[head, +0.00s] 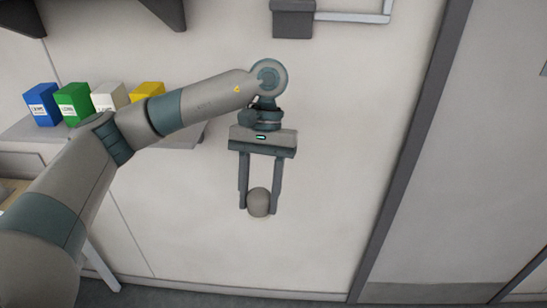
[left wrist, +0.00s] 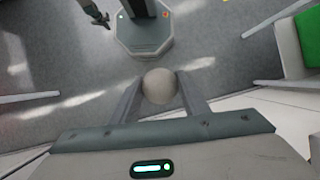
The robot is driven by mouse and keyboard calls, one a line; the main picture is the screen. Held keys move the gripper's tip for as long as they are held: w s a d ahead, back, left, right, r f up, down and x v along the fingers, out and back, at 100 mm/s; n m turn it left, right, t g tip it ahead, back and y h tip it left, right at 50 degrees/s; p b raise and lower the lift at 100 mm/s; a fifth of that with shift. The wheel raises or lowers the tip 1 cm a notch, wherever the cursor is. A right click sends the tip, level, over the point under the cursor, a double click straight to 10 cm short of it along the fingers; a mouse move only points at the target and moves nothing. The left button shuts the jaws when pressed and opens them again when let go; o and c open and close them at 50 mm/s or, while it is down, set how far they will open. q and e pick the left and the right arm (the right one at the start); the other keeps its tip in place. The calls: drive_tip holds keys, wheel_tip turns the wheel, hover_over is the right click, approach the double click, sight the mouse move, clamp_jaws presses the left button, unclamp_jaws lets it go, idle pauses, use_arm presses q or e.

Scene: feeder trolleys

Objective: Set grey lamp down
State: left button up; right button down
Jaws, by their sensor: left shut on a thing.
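The grey lamp (head: 259,203) shows as a rounded grey body between the fingertips of my left gripper (head: 260,190) in the head view. The gripper points down and is shut on it, in front of the pale wall. In the left wrist view the grey lamp (left wrist: 160,86) sits between the two fingers of the left gripper (left wrist: 161,94), with floor seen beyond it. No surface touches the lamp from below in either view. My right gripper is not clearly seen.
A shelf (head: 180,141) at the left holds a blue box (head: 42,104), a green box (head: 74,103), a white box (head: 109,97) and a yellow box (head: 147,95). A dark grey box (head: 293,19) with a rail is on the wall above. A dark post (head: 410,150) stands right.

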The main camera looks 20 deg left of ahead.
use_arm(q)
wheel_tip(320, 180, down, 12)
drive_tip(key=a+m+b, duration=0.1)
drive_tip(key=b, duration=0.6)
drive_tip(key=shift+b, duration=0.4)
drive_tip(key=shift+a, duration=0.1)
